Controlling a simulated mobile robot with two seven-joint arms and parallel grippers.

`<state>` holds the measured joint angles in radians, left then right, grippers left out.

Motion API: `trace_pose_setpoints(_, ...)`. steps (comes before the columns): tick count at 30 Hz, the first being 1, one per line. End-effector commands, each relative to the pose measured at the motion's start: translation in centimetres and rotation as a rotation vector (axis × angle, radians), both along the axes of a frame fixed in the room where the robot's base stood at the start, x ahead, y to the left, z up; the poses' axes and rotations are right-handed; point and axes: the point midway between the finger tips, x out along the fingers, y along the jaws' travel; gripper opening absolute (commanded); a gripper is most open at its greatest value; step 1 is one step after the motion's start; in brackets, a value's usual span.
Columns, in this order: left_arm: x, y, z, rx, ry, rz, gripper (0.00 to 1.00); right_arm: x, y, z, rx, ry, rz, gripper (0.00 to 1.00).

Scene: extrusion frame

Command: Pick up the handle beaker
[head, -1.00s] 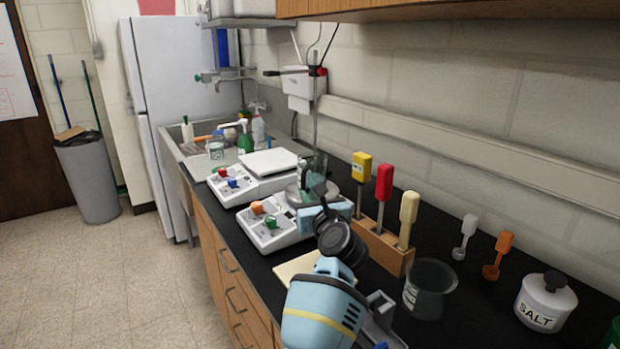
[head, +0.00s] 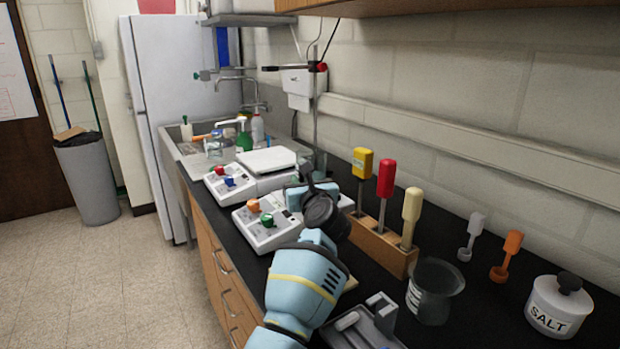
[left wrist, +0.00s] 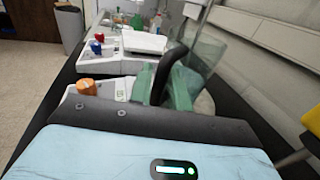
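The handle beaker is a clear, greenish glass vessel with a black handle, large in the left wrist view (left wrist: 208,48). In the head view its glass (head: 320,160) is partly hidden behind my left gripper (head: 306,182). The gripper's green fingertips (left wrist: 163,88) lie on both sides of the black handle and look closed on it. The beaker is over the round plate of the nearer white device (head: 263,230). I cannot tell whether its base is clear of that plate. My right gripper is not in view.
A wooden rack (head: 385,245) with yellow, red and cream-handled tools stands right of the arm. Another beaker (head: 436,292), two small scoops and a salt jar (head: 558,306) stand farther right. A second white device (head: 250,178) and the sink lie beyond. A stand rod (head: 316,110) rises close behind the beaker.

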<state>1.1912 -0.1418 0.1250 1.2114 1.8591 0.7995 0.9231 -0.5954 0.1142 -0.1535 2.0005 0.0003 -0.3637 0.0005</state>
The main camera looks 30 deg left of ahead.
Motion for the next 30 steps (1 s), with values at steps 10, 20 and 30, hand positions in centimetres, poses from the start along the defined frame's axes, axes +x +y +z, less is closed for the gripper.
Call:
trace_pose_setpoints(10, 0.0, 0.0, 0.1, 0.000, -0.001, 0.000, 0.00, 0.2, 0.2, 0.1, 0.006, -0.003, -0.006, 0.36)
trace_pose_setpoints(20, 0.0, -0.1, 0.2, 0.001, -0.002, 0.000, 0.00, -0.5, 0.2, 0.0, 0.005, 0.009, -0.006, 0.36)
trace_pose_setpoints(30, -0.3, -0.4, 1.9, 0.000, -0.006, 0.001, 0.00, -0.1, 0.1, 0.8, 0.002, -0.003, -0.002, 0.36)
